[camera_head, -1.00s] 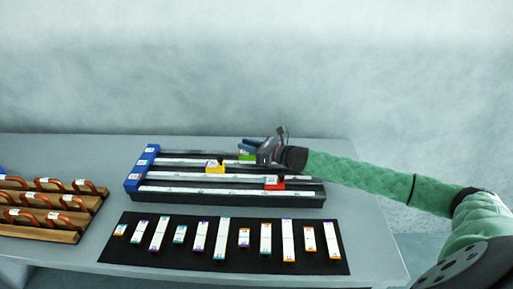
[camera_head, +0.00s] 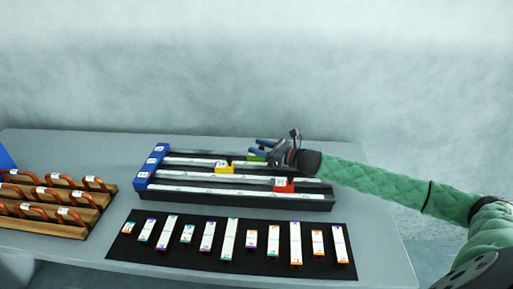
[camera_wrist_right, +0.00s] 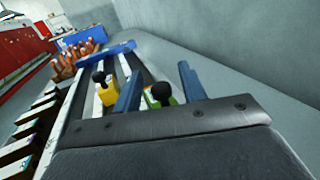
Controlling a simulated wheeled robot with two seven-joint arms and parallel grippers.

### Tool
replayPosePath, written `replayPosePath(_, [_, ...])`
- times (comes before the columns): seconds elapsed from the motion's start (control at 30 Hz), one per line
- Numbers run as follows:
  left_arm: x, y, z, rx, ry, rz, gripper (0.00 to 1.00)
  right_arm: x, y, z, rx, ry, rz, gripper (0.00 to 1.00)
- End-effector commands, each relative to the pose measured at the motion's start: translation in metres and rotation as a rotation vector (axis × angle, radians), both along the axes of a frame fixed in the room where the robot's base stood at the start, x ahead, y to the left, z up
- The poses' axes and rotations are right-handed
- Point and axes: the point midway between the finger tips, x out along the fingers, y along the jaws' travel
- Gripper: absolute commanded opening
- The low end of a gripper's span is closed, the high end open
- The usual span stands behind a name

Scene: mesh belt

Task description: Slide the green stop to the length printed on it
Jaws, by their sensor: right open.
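The green stop (camera_head: 257,155) sits on the rearmost rail of the black rail fixture (camera_head: 250,202). In the right wrist view the green stop (camera_wrist_right: 153,100) has a black knob and shows between my two blue fingers. My right gripper (camera_head: 260,146) is open at the stop, with its fingers on either side; contact cannot be told. The length printed on the stop is not readable. A yellow stop (camera_head: 225,168) is on the middle rail and a red stop (camera_head: 283,185) on the front rail. My left gripper is not in view.
A blue end block (camera_head: 151,166) closes the rails' left end. A black mat (camera_head: 190,258) with several white labelled strips lies in front. A wooden rack (camera_head: 80,232) with copper-coloured handles stands at the left. The table is clear behind the fixture.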

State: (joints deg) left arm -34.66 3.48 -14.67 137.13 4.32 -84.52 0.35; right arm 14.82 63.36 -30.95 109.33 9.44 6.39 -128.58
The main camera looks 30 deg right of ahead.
Motion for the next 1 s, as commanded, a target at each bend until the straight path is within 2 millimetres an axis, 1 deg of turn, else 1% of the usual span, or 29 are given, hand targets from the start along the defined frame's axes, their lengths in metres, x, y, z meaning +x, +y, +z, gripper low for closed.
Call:
replayPosePath(0.07, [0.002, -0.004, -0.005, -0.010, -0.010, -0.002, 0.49, -0.007, -0.005, -0.004, -0.002, 0.002, 0.000, 0.41])
replayPosePath(0.23, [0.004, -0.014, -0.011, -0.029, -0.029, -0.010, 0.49, -0.019, -0.014, -0.003, -0.001, 0.002, 0.000, 0.41])
replayPosePath(0.6, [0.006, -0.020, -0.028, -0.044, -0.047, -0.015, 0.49, -0.042, -0.030, -0.002, 0.000, 0.001, 0.001, 0.41])
replayPosePath(0.8, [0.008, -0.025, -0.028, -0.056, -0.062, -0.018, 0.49, -0.048, -0.035, -0.001, -0.001, 0.000, 0.001, 0.41])
replayPosePath(1.0, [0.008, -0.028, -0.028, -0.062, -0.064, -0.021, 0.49, -0.051, -0.036, -0.001, -0.001, 0.001, 0.002, 0.41])
